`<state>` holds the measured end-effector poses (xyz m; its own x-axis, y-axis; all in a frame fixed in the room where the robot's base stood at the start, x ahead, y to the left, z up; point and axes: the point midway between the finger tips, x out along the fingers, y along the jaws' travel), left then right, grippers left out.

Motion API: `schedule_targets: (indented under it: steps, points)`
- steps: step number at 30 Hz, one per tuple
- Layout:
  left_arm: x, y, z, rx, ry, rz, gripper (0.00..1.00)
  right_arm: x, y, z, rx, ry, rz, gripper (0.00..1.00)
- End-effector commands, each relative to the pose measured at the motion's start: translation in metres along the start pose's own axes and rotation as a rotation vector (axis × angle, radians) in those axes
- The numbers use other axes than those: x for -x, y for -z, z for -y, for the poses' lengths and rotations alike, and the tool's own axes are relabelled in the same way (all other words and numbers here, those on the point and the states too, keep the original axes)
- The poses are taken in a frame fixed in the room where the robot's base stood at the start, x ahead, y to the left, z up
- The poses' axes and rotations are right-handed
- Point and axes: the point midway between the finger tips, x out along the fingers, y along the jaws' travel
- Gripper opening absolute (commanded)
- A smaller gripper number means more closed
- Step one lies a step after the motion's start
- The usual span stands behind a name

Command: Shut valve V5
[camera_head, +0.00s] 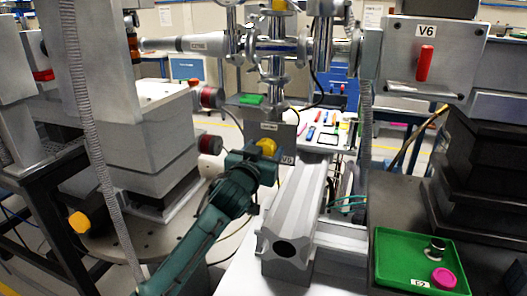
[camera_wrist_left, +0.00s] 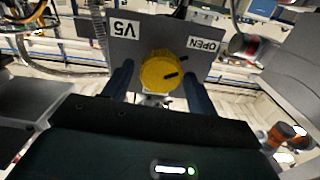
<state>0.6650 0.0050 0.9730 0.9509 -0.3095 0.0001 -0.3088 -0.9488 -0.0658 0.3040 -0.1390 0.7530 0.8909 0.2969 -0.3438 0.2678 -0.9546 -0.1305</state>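Valve V5 has a round yellow knob (camera_head: 267,147) on a grey plate (camera_head: 283,133) in the middle of the head view. In the left wrist view the knob (camera_wrist_left: 158,70) faces me, with dark marks on its right half. The plate (camera_wrist_left: 125,38) carries a V5 label at upper left and an OPEN label at upper right. My left gripper (camera_head: 258,158) is at the knob. In the left wrist view its fingers (camera_wrist_left: 160,88) stand apart, one on either side of the knob's lower part. I cannot tell whether the tips touch it. My right gripper is not in view.
A grey profile beam (camera_head: 302,215) lies right of my left arm. A green tray (camera_head: 395,262) with a pink round piece (camera_head: 444,278) is at lower right. A V6 box with a red handle (camera_head: 424,64) is at upper right. Metal beam pipes (camera_head: 275,45) run above the plate.

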Motion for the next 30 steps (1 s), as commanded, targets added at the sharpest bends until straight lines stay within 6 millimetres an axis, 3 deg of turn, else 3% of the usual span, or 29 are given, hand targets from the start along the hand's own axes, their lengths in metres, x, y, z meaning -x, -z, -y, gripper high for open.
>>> schedule_targets:
  steps: [13,23,30]
  points:
    - [0.0003,-0.0004,0.0001,0.0,0.0,0.001,0.21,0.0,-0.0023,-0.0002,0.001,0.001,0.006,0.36]
    - [0.0003,0.0008,0.0,-0.046,0.0,0.001,0.21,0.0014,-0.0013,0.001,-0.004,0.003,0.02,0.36]
    - [0.0001,0.0024,0.0001,-0.193,0.001,0.003,0.21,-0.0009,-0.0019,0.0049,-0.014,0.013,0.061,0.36]
